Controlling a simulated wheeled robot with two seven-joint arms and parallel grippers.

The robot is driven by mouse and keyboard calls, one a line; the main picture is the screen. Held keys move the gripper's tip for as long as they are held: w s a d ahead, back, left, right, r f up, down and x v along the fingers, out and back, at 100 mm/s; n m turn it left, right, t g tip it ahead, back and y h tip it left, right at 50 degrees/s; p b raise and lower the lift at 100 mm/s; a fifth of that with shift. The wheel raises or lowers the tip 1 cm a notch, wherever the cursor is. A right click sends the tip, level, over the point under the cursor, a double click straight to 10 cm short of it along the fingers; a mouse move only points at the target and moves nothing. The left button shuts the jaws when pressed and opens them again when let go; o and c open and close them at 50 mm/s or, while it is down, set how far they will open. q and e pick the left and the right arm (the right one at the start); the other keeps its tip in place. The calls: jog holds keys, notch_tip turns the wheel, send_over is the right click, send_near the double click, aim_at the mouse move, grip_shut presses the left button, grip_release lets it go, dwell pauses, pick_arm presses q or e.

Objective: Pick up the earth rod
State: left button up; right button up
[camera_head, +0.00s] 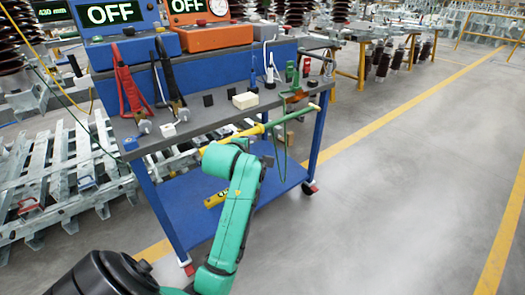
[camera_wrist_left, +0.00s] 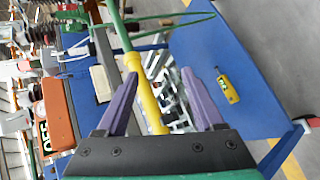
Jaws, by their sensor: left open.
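The earth rod (camera_head: 282,118), green with a yellow handle section, lies slanting along the front edge of the grey-topped blue cart. It also shows in the left wrist view, its yellow part (camera_wrist_left: 147,98) running between the two purple fingers. My left gripper (camera_wrist_left: 160,76) is open, with the rod between its fingers and gaps visible on both sides. In the head view my green left arm reaches up to the cart's front edge, and the gripper (camera_head: 266,159) is mostly hidden behind the wrist. How deep the rod sits between the fingers is unclear. My right gripper is not in view.
The blue cart (camera_head: 180,199) carries clamps, cables, a white box (camera_head: 245,100) and two instruments reading OFF at the back. A yellow tool (camera_head: 215,199) lies on its lower shelf. Metal frames (camera_head: 62,170) stand at left. The floor at right is clear.

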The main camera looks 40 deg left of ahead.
aim_at(250, 134)
pick_arm(q)
jog(key=s+a+r+n+t+y+b, duration=0.1)
jog(key=s+a+r+n, duration=0.1)
jog(key=s+r+n, duration=0.2)
jog(key=b+x, duration=0.1)
jog(key=x, duration=0.6)
jog(key=b+x, duration=0.1)
jog(key=x, duration=0.5)
jog(key=shift+w+a+b, duration=0.15)
jog(key=shift+w+b, duration=0.15)
jog(key=shift+w, duration=0.1)
jog(key=shift+r, duration=0.1)
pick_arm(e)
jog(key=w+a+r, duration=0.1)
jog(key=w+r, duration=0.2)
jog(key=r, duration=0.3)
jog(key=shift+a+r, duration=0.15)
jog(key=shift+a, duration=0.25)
pick_arm(q)
grip_shut()
